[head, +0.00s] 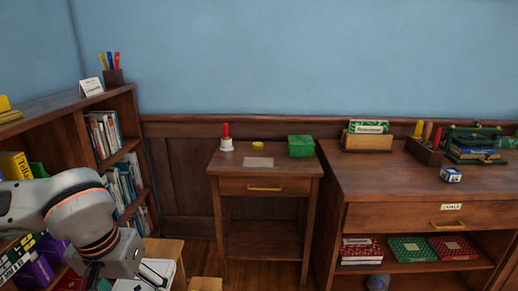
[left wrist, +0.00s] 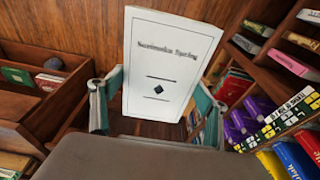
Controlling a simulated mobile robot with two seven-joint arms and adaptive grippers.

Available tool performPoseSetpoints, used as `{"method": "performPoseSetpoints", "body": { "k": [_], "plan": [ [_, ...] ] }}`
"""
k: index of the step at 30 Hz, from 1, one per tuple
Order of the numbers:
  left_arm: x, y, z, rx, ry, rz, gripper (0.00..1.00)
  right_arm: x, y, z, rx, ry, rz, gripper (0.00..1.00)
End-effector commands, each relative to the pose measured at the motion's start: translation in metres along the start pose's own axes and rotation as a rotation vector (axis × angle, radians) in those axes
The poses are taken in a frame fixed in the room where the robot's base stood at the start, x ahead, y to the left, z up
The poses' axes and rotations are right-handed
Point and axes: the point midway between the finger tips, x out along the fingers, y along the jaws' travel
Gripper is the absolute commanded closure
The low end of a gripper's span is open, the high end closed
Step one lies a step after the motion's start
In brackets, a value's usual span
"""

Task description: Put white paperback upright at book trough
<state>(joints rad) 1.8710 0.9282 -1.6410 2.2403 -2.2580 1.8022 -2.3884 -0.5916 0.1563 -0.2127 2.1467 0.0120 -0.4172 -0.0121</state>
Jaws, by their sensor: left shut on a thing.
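The white paperback (left wrist: 170,65) fills the middle of the left wrist view, its titled front cover facing the camera and its top edge up in the picture. In the head view my left arm comes in at lower left, and white surfaces show beside the wrist. A light wooden holder (head: 367,143) with a green, labelled item in it stands on the right cabinet; I cannot tell whether it is the book trough. My right gripper is not in view.
A bookcase (head: 130,148) with several upright books stands at the left, close to my arm. A small table (head: 238,168) bears a bell (head: 227,145) and a green box (head: 301,146). The right cabinet (head: 400,179) has bare room at its front. A light wooden piece (head: 165,248) is low by my arm.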

Motion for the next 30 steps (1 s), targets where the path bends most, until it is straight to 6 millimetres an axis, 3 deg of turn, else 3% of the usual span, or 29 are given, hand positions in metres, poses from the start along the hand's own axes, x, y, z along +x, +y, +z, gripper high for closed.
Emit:
{"method": "performPoseSetpoints", "body": {
  "k": [1,3,9,30],
  "plan": [
    [-0.024,0.000,-0.003,-0.001,0.021,-0.001,0.55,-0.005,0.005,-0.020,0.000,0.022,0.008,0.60],
    [-0.036,0.000,-0.002,-0.001,0.022,-0.001,0.55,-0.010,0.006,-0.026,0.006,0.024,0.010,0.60],
    [-0.055,0.000,0.002,-0.002,0.001,-0.001,0.55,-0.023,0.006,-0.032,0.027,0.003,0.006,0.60],
    [-0.055,0.001,0.009,-0.005,-0.034,-0.002,0.55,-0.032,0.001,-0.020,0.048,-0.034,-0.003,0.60]
  ]
}}
